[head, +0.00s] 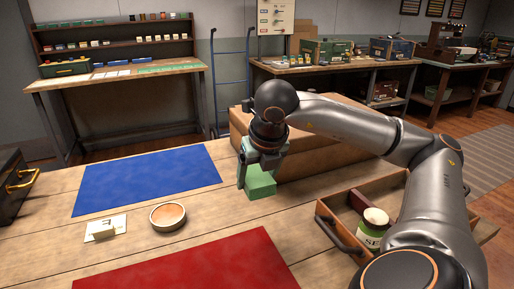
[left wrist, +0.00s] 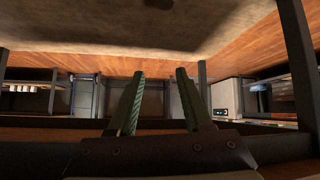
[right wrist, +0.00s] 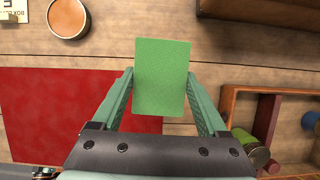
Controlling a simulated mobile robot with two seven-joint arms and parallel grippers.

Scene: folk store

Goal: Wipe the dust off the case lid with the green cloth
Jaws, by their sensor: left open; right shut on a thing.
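The green cloth (head: 260,184) looks like a folded, thick rectangular pad. My right gripper (head: 259,163) is shut on it, in front of the large brown box (head: 241,122). In the right wrist view the cloth (right wrist: 162,77) sits between the fingertips; I cannot tell whether it touches the table. A black case (head: 12,190) with a brass handle stands at the left edge of the head view, mostly cut off. I cannot make out dust on it. My left gripper (left wrist: 160,72) is open and empty in the left wrist view and out of the head view.
On the table lie a blue mat (head: 148,180), a red mat (head: 200,268), a round wooden bowl (head: 168,216) and a small card (head: 106,228). An open wooden tray (head: 343,240) holding a jar (head: 373,229) stands at right, under my right arm. Shelves and benches stand behind.

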